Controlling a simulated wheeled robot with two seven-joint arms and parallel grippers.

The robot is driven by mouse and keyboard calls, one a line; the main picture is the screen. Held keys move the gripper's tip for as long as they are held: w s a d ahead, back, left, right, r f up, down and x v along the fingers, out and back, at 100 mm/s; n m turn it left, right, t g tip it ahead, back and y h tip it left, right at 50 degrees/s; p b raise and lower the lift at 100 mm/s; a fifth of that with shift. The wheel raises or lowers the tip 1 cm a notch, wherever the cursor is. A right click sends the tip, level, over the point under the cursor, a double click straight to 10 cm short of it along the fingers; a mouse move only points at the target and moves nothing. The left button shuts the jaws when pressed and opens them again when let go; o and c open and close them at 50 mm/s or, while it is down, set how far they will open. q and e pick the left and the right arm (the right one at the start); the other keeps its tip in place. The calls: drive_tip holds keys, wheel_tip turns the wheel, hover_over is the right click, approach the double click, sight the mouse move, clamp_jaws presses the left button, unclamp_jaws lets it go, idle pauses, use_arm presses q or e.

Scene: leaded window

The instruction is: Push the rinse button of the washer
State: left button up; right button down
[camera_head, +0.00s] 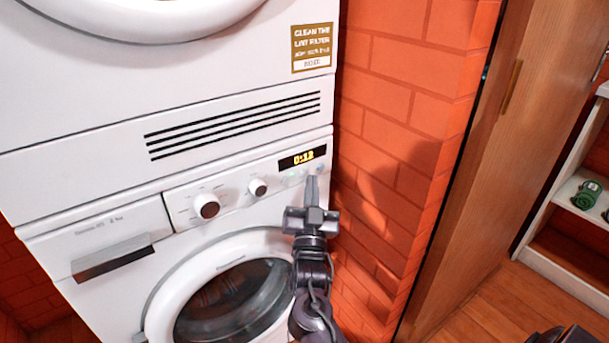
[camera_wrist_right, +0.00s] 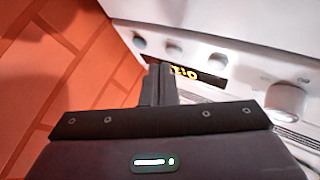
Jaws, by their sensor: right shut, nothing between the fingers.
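The white washer (camera_head: 110,232) stands under a white dryer, with a control panel across its top front. The panel has a lit display (camera_head: 303,158), two round knobs and small round buttons (camera_head: 290,179) below the display. Which button is rinse cannot be read. My right gripper (camera_head: 312,182) is shut and empty, its tips at the panel's right end just below the display, overlapping the button area. Contact cannot be told. In the right wrist view, the shut fingers (camera_wrist_right: 160,72) lie beside the display (camera_wrist_right: 198,74), with buttons (camera_wrist_right: 172,48) beyond. My left gripper is not in view.
The round washer door (camera_head: 165,305) is below the panel, and a drawer handle (camera_head: 113,258) is at the left. An orange brick wall (camera_head: 400,110) stands close on the right. Farther right are a wooden door (camera_head: 480,170) and a shelf with a green item (camera_head: 587,194).

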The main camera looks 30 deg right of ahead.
drive_tip(key=shift+w, duration=0.15)
drive_tip(key=shift+w, duration=0.3)
drive_tip(key=shift+w, duration=0.15)
idle(0.3)
drive_tip(key=shift+s+p, duration=0.4)
drive_tip(key=shift+s, duration=0.2)
drive_tip(key=s+p, duration=0.2)
drive_tip(key=s, duration=0.4)
drive_tip(key=shift+d+p, duration=0.25)
drive_tip(key=shift+p, duration=0.1)
